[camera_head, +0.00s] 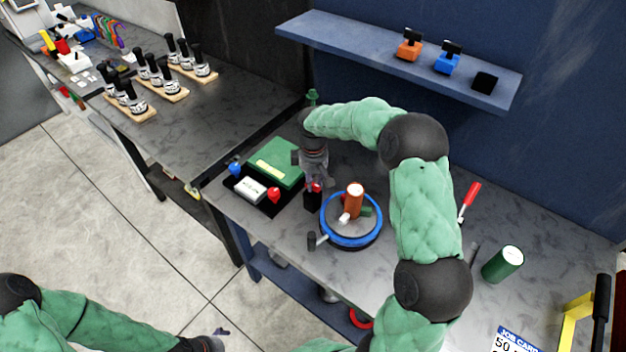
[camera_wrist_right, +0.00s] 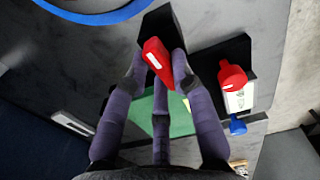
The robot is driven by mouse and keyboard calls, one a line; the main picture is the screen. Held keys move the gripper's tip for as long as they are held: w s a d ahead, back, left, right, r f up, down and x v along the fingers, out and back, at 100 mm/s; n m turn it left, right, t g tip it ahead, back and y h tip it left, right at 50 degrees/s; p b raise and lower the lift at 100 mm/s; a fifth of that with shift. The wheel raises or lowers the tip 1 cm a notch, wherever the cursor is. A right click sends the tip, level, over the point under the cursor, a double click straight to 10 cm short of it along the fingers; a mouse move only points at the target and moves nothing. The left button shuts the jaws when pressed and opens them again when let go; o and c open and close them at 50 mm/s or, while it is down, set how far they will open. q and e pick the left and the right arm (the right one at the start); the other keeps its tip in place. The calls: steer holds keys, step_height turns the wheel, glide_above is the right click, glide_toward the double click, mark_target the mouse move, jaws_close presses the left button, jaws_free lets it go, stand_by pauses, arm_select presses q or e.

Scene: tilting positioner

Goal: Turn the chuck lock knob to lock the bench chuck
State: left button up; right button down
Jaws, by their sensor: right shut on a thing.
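The bench chuck is a round table with a blue ring (camera_head: 351,242) on the bench, with an orange-brown cylinder (camera_head: 355,196) standing on it. A red knob (camera_head: 316,188) sits on a black block (camera_head: 312,202) just left of the chuck; I take it as the chuck lock knob. My right gripper (camera_head: 317,184) points down over it. In the right wrist view the red knob (camera_wrist_right: 157,58) with a white mark is between the fingers, which are shut on it. My left gripper (camera_head: 214,341) is low in the head view, away from the bench; its fingers are unclear.
A black tray (camera_head: 233,186) left of the knob holds a white box, a red knob and a blue knob. A green case (camera_head: 276,161) lies behind it. A green can (camera_head: 503,264) and red-handled tool (camera_head: 470,197) are at right. A shelf (camera_head: 375,50) hangs behind.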

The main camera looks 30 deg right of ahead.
steer(key=shift+m, duration=0.6)
steer(key=c, duration=1)
jaws_free()
steer(key=shift+c, duration=0.2)
step_height(320, 180, up, 12)
